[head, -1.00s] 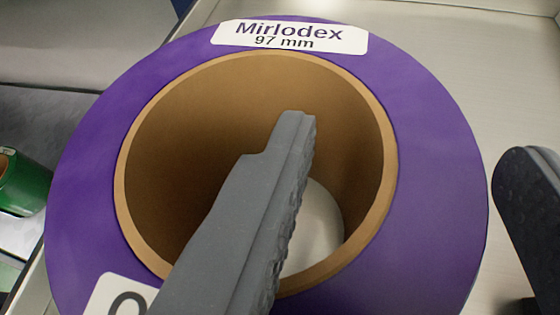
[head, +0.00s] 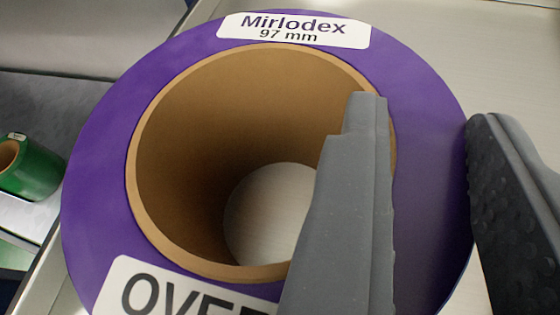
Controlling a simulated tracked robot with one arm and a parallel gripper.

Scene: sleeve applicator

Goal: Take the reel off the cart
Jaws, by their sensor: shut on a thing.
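The purple reel (head: 110,180) fills the middle of the view, lying flat with its brown cardboard core (head: 190,130) facing up. A label at its far side reads "Mirlodex 97 mm"; a second label at the near side starts with "OVE". It rests on the pale metal cart top (head: 480,50), which also shows through the core. My gripper (head: 418,115) is shut on the right side of the reel wall. One finger is inside the core and the other is against the outer rim. The finger hides part of the near label.
A green reel (head: 30,172) with a brown core lies at the left, beyond the cart's edge, on a lower pale surface. A grey surface (head: 80,40) is at the upper left. The cart top is bare at the upper right.

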